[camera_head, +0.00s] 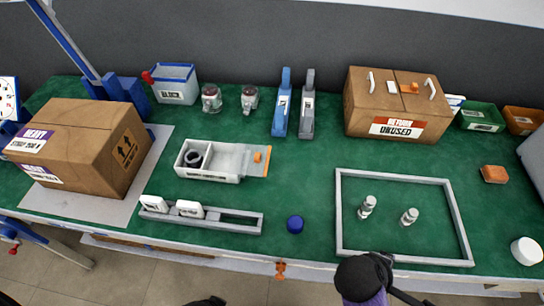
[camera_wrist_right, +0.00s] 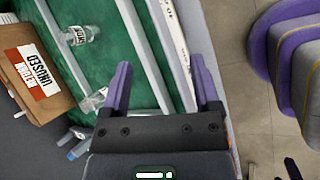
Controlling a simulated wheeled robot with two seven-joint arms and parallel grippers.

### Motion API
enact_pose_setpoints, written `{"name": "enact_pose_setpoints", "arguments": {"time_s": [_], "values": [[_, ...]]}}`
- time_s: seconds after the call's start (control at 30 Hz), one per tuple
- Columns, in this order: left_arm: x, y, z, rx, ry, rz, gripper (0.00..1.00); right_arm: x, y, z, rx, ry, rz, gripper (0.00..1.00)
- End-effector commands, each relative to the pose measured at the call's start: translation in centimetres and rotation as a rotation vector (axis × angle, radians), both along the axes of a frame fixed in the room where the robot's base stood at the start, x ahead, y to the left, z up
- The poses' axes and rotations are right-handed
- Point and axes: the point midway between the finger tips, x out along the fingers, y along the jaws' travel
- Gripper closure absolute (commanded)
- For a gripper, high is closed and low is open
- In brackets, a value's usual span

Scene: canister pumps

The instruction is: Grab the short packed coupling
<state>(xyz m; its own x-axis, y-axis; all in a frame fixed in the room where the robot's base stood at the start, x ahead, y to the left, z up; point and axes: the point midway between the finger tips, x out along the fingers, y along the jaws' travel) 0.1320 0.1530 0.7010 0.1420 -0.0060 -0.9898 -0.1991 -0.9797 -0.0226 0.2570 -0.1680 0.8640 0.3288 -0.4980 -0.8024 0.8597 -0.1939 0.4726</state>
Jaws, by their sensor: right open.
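Two small pale grey, clear-looking fittings stand inside a grey rectangular frame (camera_head: 452,215) on the green table. The left fitting (camera_head: 367,207) looks slightly taller than the right fitting (camera_head: 409,216). In the right wrist view the left one (camera_wrist_right: 92,100) and the right one (camera_wrist_right: 80,35) lie left of my fingers; the right one carries a label I cannot read. I cannot tell which is the packed coupling. My right gripper (camera_wrist_right: 160,80) is open and empty, near the frame's front rail and apart from both fittings. My left gripper does not show clearly.
A white tray (camera_head: 215,175) holds a dark ring (camera_head: 195,158). A grey slotted rail (camera_head: 235,220) and blue cap (camera_head: 295,224) are in front. Cardboard boxes (camera_head: 75,150) (camera_head: 395,105), two jars (camera_head: 211,97) (camera_head: 249,98) and a white cap (camera_head: 526,250) stand around.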

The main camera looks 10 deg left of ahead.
Motion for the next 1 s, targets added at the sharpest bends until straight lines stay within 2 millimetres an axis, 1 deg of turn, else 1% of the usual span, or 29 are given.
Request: {"name": "enact_pose_setpoints", "arguments": {"time_s": [0.03, 0.07, 0.1, 0.13, 0.2, 0.23, 0.3, 0.33, 0.4, 0.47, 0.57, 0.73, 0.87, 1.0], "values": [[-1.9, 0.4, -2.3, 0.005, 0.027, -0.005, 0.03, 1.4, 0.0, 0.0, -0.12, 0.038, 0.111, 0.21], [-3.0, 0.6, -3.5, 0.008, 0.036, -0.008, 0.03, 2.3, 0.0, 0.2, -0.204, 0.068, 0.185, 0.21], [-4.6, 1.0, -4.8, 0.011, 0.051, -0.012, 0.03, 3.4, 0.1, 0.5, -0.318, 0.108, 0.279, 0.21], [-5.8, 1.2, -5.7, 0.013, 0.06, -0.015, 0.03, 4.3, 0.1, 0.9, -0.401, 0.138, 0.344, 0.21], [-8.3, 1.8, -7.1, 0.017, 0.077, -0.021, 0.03, 6.0, 0.3, 1.8, -0.582, 0.206, 0.47, 0.21], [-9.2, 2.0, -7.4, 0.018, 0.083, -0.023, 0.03, 6.6, 0.5, 2.2, -0.647, 0.232, 0.511, 0.21], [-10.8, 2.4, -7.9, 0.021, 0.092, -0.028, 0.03, 7.5, 0.7, 2.9, -0.758, 0.279, 0.578, 0.21], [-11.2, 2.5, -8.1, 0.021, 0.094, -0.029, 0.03, 7.8, 0.8, 3.1, -0.79, 0.292, 0.596, 0.21], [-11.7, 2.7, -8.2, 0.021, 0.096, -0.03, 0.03, 8.1, 0.9, 3.4, -0.83, 0.31, 0.618, 0.21], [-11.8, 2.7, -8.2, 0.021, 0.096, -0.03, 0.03, 8.2, 0.9, 3.4, -0.838, 0.313, 0.623, 0.21], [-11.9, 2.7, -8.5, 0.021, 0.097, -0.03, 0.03, 8.5, 0.4, 3.0, -0.836, 0.314, 0.621, 0.21], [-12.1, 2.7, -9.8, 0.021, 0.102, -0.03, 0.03, 10.2, -2.1, 1.6, -0.836, 0.315, 0.617, 0.21], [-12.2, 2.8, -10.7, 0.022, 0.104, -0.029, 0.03, 11.4, -3.5, 0.9, -0.833, 0.315, 0.618, 0.21], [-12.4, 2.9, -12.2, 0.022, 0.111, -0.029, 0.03, 13.1, -5.4, -0.3, -0.833, 0.314, 0.618, 0.21]]}}
